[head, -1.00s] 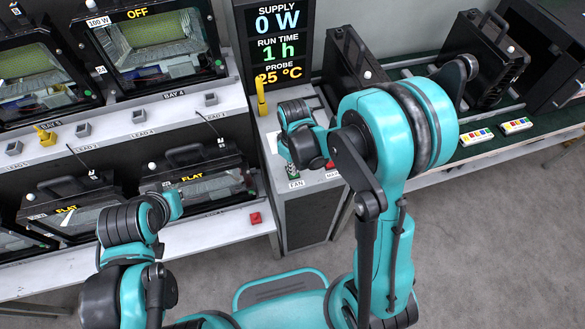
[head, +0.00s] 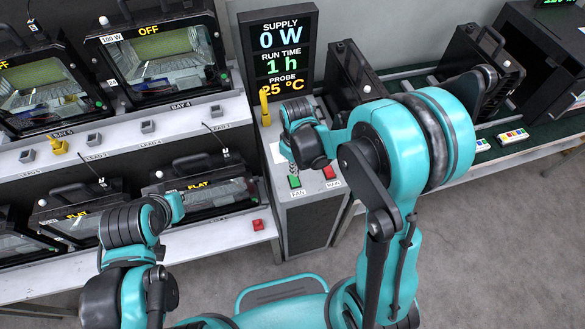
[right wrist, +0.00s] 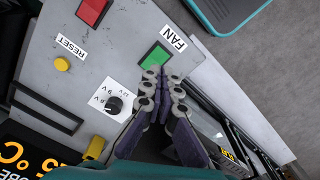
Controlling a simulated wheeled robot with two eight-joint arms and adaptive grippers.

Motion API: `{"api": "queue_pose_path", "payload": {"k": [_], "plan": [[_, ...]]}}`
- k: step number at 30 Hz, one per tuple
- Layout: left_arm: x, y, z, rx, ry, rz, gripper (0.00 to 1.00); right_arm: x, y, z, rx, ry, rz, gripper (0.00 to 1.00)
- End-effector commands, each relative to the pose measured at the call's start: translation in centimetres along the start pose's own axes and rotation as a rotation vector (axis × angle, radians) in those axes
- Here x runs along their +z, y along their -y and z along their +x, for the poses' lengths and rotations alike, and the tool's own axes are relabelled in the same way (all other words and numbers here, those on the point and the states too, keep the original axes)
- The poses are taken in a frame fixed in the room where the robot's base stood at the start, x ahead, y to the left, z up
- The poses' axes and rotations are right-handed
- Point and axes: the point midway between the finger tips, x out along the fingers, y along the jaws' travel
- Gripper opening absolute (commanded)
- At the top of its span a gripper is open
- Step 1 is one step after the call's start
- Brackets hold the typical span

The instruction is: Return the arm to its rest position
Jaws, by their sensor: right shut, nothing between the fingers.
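My right arm (head: 410,140) is teal and black and reaches over the grey control pedestal. Its gripper (head: 293,170) is partly hidden behind its own wrist in the head view. In the right wrist view the gripper (right wrist: 164,82) is shut and empty, with its fingertips beside the lower edge of the green FAN button (right wrist: 155,56). Whether they touch it I cannot tell. The FAN button (head: 294,181) is also in the head view. My left arm (head: 130,225) is folded at the lower left; its gripper does not show.
The pedestal also carries a red button (right wrist: 91,11), a yellow RESET button (right wrist: 62,63) and a dial (right wrist: 113,105). The supply display (head: 280,50) reads 0 W. Floodlights fill the shelves at left; black housings (head: 485,65) stand at right. Grey floor (head: 500,250) is open at lower right.

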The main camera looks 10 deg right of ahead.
Motion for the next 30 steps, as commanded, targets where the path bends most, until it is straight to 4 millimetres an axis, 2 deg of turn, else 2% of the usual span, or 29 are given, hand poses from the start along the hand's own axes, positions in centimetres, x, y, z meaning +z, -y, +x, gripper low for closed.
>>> {"api": "queue_pose_path", "payload": {"k": [8, 14, 21, 25, 30], "plan": [[0.0, 0.0, 0.1, 0.000, 0.000, 0.000, 0.00, 0.0, 0.0, -0.1, 0.001, -0.002, 0.002, 0.00], [0.8, 0.0, 1.1, 0.000, 0.000, 0.000, 0.00, 1.1, -0.2, -2.1, 0.032, -0.070, 0.070, 0.00], [2.4, 0.0, 3.3, 0.000, 0.000, 0.000, 0.00, 4.5, 0.0, -5.9, 0.100, -0.254, 0.244, 0.00], [3.2, 0.0, 4.5, 0.000, 0.000, 0.000, 0.00, 6.7, 0.4, -7.1, 0.129, -0.360, 0.340, 0.00], [4.1, 0.0, 5.8, 0.000, 0.000, 0.000, 0.00, 9.3, 1.0, -7.6, 0.157, -0.491, 0.450, 0.00]]}}
